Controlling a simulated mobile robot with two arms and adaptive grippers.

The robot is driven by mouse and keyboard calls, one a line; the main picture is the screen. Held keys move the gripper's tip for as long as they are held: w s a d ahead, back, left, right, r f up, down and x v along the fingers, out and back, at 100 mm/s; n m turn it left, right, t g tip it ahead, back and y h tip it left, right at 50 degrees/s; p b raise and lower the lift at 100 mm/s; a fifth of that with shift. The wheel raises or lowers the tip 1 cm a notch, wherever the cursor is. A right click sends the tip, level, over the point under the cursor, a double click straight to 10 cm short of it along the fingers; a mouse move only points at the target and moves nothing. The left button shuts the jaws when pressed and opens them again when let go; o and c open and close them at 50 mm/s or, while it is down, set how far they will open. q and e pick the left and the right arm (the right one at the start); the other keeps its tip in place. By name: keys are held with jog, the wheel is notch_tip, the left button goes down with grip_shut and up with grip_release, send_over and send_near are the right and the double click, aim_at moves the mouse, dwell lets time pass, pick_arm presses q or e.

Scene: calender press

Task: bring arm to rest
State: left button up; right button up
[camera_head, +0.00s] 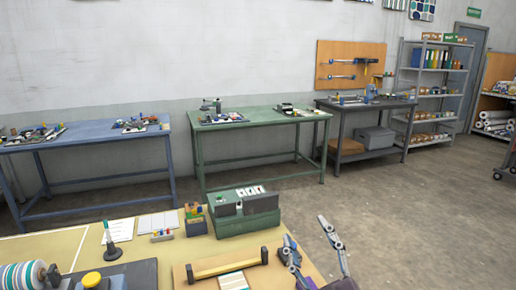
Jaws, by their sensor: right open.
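My right gripper (305,232) shows at the bottom, right of centre, over the front right corner of the tan worktable (72,238). Its two grey fingers are spread wide and point up and away from me. Nothing is visible between the fingertips. The rest of my right arm is cut off by the lower picture edge. My left gripper does not show.
Left of the gripper lie a wooden board with a yellow bar handle (228,264), a green box (243,217) and a machine with a yellow knob (92,279). Blue (88,135), green (255,118) and dark (365,107) benches line the wall.

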jog(key=s+d+f+m+g+h, duration=0.2)
jog(key=s+d+f+g, duration=0.1)
jog(key=f, duration=0.5)
jog(key=s+d+f+m+g+h, duration=0.2)
jog(key=s+d+f+g, duration=0.1)
jog(key=f, duration=0.4)
jog(key=s+d+f+m+g+h, duration=0.2)
jog(key=s+d+f+m+g, duration=0.15)
jog(key=f, duration=0.45)
jog(key=s+f+g+y, duration=0.1)
jog(key=s+f+g, duration=0.4)
jog(key=s, duration=0.5)
jog(key=s+f+g, duration=0.3)
jog(key=s+f, duration=0.4)
jog(key=s, duration=0.3)
notch_tip(320, 180, down, 25)
jog(key=s+d+f+g, duration=0.1)
jog(key=s+f, duration=0.7)
jog(key=s, duration=0.1)
jog(key=s+d+f+g, duration=0.1)
jog(key=s+d+f, duration=0.1)
jog(key=s+f, duration=0.7)
jog(key=shift+d, duration=0.25)
jog(key=shift+n, duration=0.25)
